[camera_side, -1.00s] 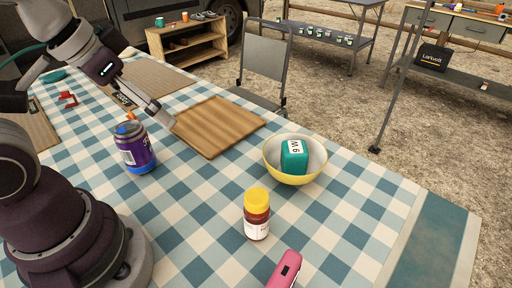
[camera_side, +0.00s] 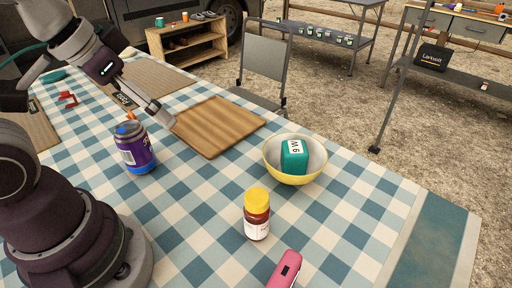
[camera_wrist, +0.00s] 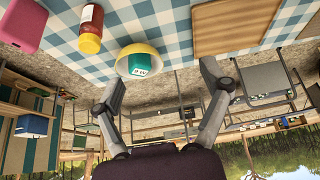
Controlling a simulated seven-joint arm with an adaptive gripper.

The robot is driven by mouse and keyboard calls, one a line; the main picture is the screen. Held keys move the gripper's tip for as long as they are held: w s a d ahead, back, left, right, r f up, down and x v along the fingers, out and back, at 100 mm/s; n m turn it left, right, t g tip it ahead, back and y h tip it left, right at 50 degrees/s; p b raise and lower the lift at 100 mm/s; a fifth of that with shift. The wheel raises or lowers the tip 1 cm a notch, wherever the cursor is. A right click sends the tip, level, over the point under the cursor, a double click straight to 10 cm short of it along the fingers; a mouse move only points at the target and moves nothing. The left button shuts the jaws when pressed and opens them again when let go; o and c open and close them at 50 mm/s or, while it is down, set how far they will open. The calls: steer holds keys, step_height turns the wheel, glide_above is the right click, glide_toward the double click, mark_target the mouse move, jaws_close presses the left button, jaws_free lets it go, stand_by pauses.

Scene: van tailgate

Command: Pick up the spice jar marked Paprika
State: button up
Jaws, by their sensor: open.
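A small jar with a yellow lid and dark red contents (camera_side: 257,215) stands upright on the checked cloth near the front. Its white label is too small to read. It also shows in the wrist view (camera_wrist: 91,30), at upper left. My gripper (camera_side: 165,116) is up at the left, by the near left corner of the wooden board, well apart from the jar. In the wrist view my gripper (camera_wrist: 163,75) has its two fingers spread wide with nothing between them. No part of the jar is hidden in the side view.
A yellow bowl (camera_side: 270,168) holding a teal block marked M 6 (camera_side: 294,157) stands behind the jar. A purple jar (camera_side: 134,148) is at left, a wooden board (camera_side: 218,126) mid-table. A pink object (camera_side: 284,270) lies in front. Cloth right of the jar is clear.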

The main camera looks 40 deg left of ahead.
steer(key=m+g+h, duration=0.2)
steer(key=m+h, duration=0.3)
steer(key=m, duration=0.6)
glide_toward(257, 212)
step_height(257, 212, down, 3)
steer(key=w+a, duration=0.1)
steer(key=a, duration=0.1)
steer(key=x, duration=1)
steer(key=shift+w+d, duration=0.15)
steer(key=shift+d, duration=0.2)
steer(key=shift+c, duration=0.4)
steer(key=c, duration=1.2)
steer(key=shift+r, duration=0.1)
steer(key=shift+c, duration=0.2)
